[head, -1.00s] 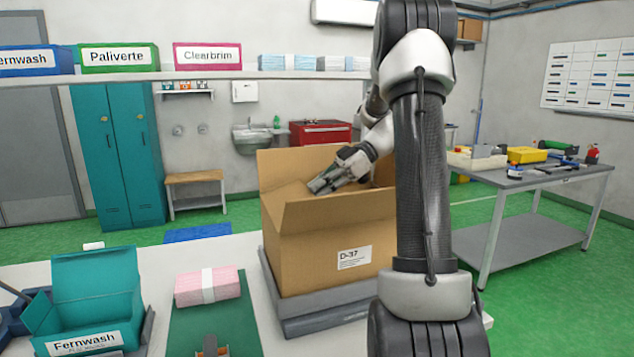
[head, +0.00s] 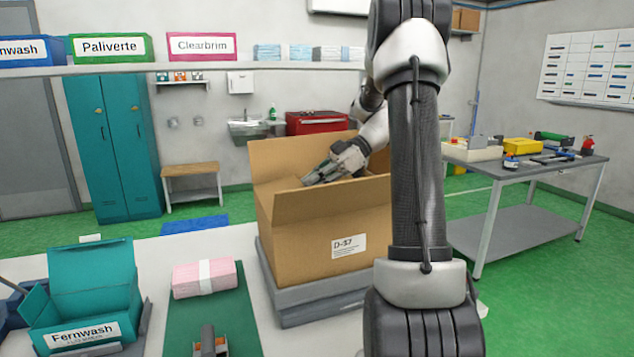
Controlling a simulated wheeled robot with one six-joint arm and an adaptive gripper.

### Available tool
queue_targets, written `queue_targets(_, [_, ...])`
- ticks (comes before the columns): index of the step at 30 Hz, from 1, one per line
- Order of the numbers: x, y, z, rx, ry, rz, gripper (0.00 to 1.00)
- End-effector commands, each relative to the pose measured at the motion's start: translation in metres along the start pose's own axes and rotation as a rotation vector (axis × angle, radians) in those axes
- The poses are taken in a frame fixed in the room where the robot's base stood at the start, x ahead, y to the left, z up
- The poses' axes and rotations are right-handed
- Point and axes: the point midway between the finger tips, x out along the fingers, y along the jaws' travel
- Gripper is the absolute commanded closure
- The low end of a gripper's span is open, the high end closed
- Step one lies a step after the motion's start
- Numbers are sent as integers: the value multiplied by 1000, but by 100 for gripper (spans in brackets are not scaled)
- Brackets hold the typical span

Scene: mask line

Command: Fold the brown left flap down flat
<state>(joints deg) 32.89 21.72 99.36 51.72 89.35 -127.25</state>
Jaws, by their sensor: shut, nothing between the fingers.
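The brown cardboard box (head: 300,244), labelled D-37, stands on a grey platform. Its back flap (head: 285,155) stands up and its front flap (head: 330,199) stands up, leaning outward. The brown left flap (head: 277,188) slopes inward over the opening, between those two. My gripper (head: 309,181) is shut and empty, reaching in from the right over the opening. Its tips are at the left flap's inner part; I cannot tell whether they touch it. The front flap hides the flap's lower edge, and my arm hides the box's right side.
A teal Fernwash box (head: 92,290) with its lid up is at the left of the white table. A pink banded stack (head: 204,278) lies on a green mat (head: 235,305). A grey workbench (head: 530,168) with tools stands at the right.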

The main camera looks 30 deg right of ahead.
Motion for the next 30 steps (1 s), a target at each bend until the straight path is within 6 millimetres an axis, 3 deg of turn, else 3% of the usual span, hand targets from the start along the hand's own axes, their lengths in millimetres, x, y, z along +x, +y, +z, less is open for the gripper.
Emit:
queue_targets(5, [6, -1, -2, 0, 2, -3, 100])
queue_targets(10, [-3, 0, -16, -4, 0, 1, 100])
queue_targets(18, [-34, 0, -61, -3, 0, 1, 100])
queue_targets(23, [-45, 0, -79, -1, 1, 0, 100])
queue_targets(26, [-42, 0, -91, -14, 0, -15, 100])
queue_targets(30, [-22, -7, -137, -133, -70, -77, 100])
